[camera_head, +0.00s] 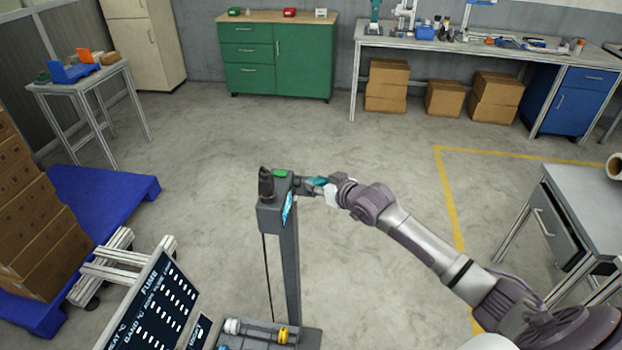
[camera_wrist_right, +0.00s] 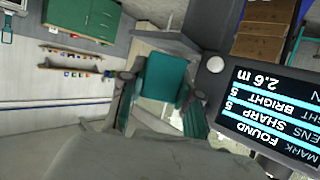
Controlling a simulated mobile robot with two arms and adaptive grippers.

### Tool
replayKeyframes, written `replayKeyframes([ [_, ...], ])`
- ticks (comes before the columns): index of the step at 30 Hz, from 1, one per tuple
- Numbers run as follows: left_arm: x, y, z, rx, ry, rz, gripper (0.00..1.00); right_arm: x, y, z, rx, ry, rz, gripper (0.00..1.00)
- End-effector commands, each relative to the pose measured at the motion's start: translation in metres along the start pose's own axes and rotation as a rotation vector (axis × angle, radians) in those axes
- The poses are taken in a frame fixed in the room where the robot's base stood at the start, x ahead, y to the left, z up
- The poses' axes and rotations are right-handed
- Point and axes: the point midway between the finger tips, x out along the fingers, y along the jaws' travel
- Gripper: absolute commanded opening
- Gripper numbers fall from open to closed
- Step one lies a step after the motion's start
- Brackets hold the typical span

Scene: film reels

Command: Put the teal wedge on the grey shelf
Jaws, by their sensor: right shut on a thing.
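The teal wedge (camera_wrist_right: 163,77) is between the fingers of my right gripper (camera_wrist_right: 155,88) in the wrist view. In the head view the right gripper (camera_head: 315,186) is at the right side of the top of a dark grey post stand (camera_head: 288,250), with a bit of the teal wedge (camera_head: 318,181) showing. Whether the wedge touches the stand cannot be told. I cannot pick out a grey shelf with certainty. My left gripper is not in view.
The stand carries a black knob-like part (camera_head: 266,184), a green piece (camera_head: 280,173) and a lit screen (camera_wrist_right: 270,115). A large display panel (camera_head: 150,305) is at the lower left. A blue pallet (camera_head: 110,200) with cartons stands left. The floor behind the stand is clear.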

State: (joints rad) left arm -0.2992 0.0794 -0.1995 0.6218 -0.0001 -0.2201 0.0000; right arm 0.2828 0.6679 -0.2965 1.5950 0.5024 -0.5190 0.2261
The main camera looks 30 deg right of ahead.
Motion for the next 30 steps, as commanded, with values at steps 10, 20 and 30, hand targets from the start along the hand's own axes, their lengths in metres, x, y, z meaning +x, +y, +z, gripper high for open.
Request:
replayKeyframes([
  [10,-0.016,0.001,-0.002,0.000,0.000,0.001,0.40,0.036,-0.001,-0.002,0.001,-0.001,-0.001,0.03],
  [20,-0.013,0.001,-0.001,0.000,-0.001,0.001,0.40,0.038,0.000,0.003,-0.001,0.001,-0.001,0.03],
  [30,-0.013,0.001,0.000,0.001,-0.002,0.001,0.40,0.038,0.000,0.003,0.000,0.001,-0.001,0.43],
])
